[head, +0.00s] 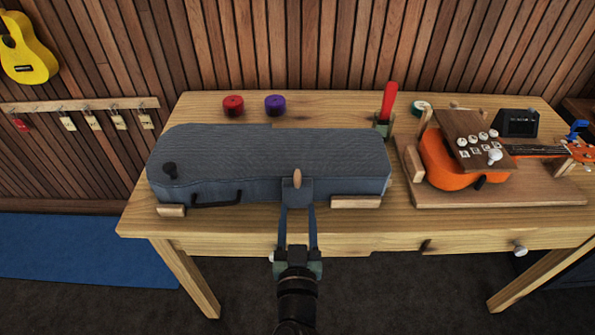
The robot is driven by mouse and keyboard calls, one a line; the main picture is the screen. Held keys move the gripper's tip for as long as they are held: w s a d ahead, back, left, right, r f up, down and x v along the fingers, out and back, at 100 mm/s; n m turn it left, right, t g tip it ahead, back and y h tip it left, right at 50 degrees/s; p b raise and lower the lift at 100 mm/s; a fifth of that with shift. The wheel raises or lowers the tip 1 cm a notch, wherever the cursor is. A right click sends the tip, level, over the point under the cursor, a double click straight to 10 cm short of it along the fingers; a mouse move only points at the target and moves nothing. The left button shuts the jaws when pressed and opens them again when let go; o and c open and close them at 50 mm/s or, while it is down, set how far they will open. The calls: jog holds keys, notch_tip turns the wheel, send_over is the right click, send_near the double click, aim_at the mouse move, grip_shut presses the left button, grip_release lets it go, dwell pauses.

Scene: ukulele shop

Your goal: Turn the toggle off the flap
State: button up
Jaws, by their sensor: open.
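A closed blue-grey ukulele case (250,155) lies on the workbench. At its front edge, right of its handle, a small flap (297,193) hangs down. A wooden oval toggle (297,177) sits at the top of the flap, its long side running up and down in the picture. My gripper (298,210) reaches in from the front, its two fingers apart on either side of the flap's lower part. It is open, with nothing between the fingers that I can make out as held. Whether the fingertips touch the flap or case cannot be told.
Wooden blocks (355,202) support the case's front. An orange ukulele (440,165) in a wooden cradle is to the right. The bench's front left is clear.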

aim_at(297, 186)
jog(key=w+b, duration=0.1)
jog(key=w, duration=0.9)
jog(key=shift+w+b, duration=0.25)
jog(key=shift+b, duration=0.1)
grip_shut()
